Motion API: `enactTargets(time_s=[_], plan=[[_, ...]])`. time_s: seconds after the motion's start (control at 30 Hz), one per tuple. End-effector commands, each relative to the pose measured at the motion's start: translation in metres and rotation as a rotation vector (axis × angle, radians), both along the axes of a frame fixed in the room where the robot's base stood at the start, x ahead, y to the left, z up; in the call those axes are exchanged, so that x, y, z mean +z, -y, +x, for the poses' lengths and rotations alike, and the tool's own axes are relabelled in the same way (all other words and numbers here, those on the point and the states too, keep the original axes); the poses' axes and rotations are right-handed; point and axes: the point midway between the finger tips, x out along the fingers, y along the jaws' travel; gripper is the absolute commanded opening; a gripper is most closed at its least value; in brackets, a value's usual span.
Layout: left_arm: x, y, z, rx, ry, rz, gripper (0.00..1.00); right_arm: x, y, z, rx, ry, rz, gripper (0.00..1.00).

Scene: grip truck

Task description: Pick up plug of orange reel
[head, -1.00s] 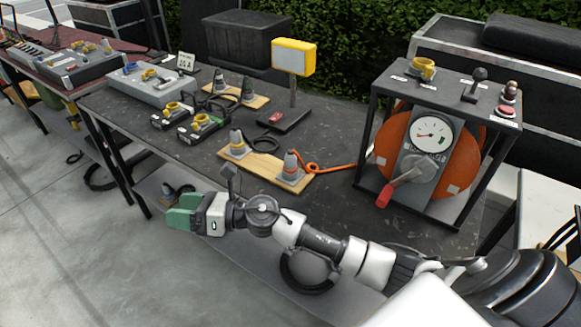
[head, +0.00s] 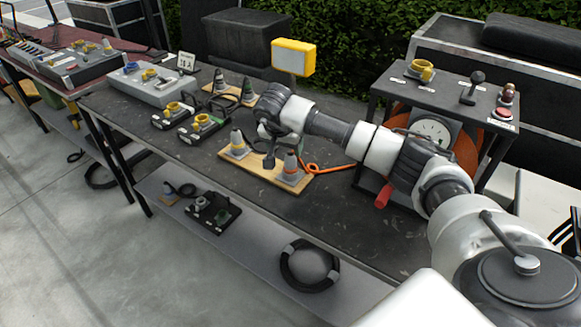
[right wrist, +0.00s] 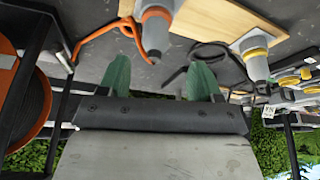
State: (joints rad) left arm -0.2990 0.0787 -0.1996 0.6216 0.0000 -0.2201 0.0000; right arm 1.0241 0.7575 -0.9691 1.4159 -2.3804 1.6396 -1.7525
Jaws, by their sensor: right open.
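The orange reel (head: 467,150) sits in a black frame at the right of the table, partly hidden by my right arm; its edge shows at the left of the right wrist view (right wrist: 30,95). Its plug, grey with an orange ring (head: 290,162), stands upright on a wooden board, an orange cable running toward the reel. The plug also shows at the top of the right wrist view (right wrist: 156,30). My right gripper (right wrist: 160,68) has its green fingers apart, with nothing between them, close to the plug. In the head view my wrist mostly hides the fingers. My left gripper is not seen.
A yellow-ringed plug (head: 237,145) stands on the same board (head: 262,168). A yellow-framed lamp (head: 292,57) stands behind my wrist. Yellow-topped boxes (head: 203,125) lie to the left. A lower shelf (head: 250,240) holds a black coil and a small device.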

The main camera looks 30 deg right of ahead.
Motion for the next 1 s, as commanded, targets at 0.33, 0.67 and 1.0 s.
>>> enactTargets(time_s=[0.33, 0.67, 1.0], plan=[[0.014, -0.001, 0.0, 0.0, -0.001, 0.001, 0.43, -0.031, 0.012, 0.003, -0.001, -0.003, 0.004, 0.65], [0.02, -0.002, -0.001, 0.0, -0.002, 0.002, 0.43, -0.064, 0.023, 0.009, 0.001, 0.001, 0.003, 0.65], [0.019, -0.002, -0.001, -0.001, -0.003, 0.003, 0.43, -0.064, 0.023, 0.009, 0.001, 0.003, 0.003, 0.4]])
